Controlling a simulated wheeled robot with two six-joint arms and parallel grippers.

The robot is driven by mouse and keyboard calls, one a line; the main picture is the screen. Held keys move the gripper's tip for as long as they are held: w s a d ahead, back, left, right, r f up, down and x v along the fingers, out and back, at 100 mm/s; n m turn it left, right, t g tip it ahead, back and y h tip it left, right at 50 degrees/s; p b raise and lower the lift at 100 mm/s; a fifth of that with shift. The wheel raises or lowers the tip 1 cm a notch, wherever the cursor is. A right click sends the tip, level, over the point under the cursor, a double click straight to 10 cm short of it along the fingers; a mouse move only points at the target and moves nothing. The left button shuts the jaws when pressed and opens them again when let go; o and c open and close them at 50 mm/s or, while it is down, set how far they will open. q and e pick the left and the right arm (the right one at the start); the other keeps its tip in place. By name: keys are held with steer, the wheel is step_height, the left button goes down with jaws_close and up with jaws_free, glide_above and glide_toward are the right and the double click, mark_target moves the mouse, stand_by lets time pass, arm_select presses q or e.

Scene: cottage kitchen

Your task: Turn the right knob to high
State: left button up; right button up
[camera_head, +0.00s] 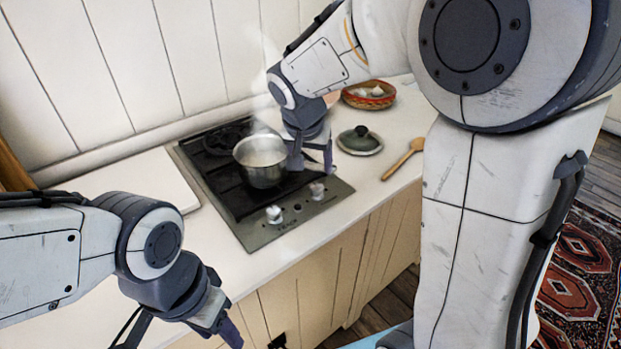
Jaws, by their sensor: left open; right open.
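The right knob (317,190) is a small pale knob on the front strip of the cooktop (250,233). The left knob (274,214) sits to its left on the same strip. My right gripper (312,168) is open, pointing down just above and behind the right knob, beside the pot; I cannot tell whether it touches either. A steel pot (262,160) with pale contents and faint steam stands on the cooktop. My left gripper (180,336) is open and empty in front of the counter, low at the left, away from the knobs.
A lid (360,141) with a dark knob lies right of the cooktop. A white board (130,181) lies left of the cooktop. The counter front (225,262) is clear.

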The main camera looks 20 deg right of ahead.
mark_target(316, 187)
steer(key=x, duration=0.9)
steer(key=shift+f, duration=0.35)
